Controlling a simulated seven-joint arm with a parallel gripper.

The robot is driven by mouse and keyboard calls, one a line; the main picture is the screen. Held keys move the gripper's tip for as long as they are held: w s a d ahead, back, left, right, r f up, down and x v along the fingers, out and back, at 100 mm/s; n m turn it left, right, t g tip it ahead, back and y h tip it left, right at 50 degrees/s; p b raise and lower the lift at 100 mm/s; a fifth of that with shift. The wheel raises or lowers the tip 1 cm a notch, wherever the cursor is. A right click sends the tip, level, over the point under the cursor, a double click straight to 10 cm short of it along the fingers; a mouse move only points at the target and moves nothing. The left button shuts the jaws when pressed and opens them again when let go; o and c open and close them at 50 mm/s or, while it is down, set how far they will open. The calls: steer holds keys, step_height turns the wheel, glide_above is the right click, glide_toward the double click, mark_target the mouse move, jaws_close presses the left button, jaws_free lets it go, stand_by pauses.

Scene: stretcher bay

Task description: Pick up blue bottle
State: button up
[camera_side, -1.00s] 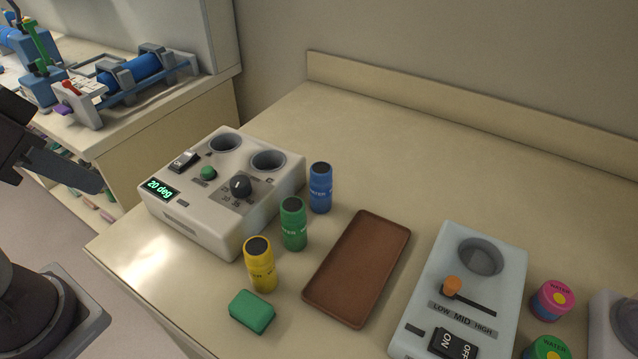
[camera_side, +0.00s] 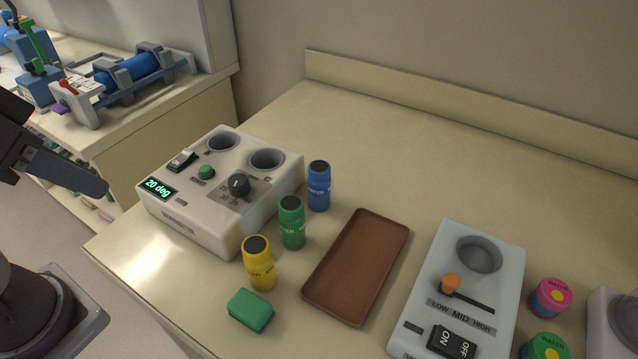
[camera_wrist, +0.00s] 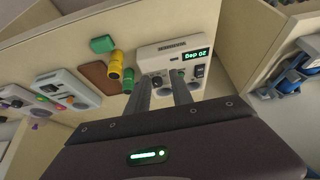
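The blue bottle (camera_side: 319,187) stands upright with a dark cap on the bench, beside the right side of the white two-well unit (camera_side: 190,222). The green bottle (camera_side: 292,223) and the yellow bottle (camera_side: 259,264) stand in a row in front of it. My gripper (camera_wrist: 164,80) is open and empty in the wrist view, its two fingers apart and pointing toward the white unit. In the side view a dark finger (camera_side: 65,172) shows at the left edge, well away from the blue bottle. I cannot make out the blue bottle in the wrist view.
A brown tray (camera_side: 312,292) lies right of the bottles. A green block (camera_side: 251,311) is at the front. A pale slider unit (camera_side: 420,305) stands farther right, with a pink-topped bottle (camera_side: 551,297) beside it. The bench behind the tray is clear.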

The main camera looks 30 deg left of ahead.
mark_target(319, 171)
steer(key=o, duration=0.6)
steer(key=w+a+m+t+y, duration=0.1)
steer(key=w+a+m+t, duration=0.1)
steer(key=w, duration=0.9)
steer(key=w+a+m+t, duration=0.2)
steer(key=w+a, duration=0.1)
steer(key=w, duration=0.9)
steer(key=w+d+f+m+h, duration=0.4)
steer(key=w+d+f+h, duration=0.1)
steer(key=w+d+f, duration=0.2)
steer(key=d+f+m+g+h, duration=0.1)
steer(key=d+f+h, duration=0.1)
steer(key=d+f, duration=0.1)
steer(key=d+f+m+g+h, duration=0.1)
steer(key=d+f+h, duration=0.1)
steer(key=d, duration=0.3)
steer(key=w+d+f+m+h, duration=0.1)
steer(key=d+f+h, duration=0.1)
steer(key=d+f, duration=0.2)
steer(key=shift+f+g, duration=0.4)
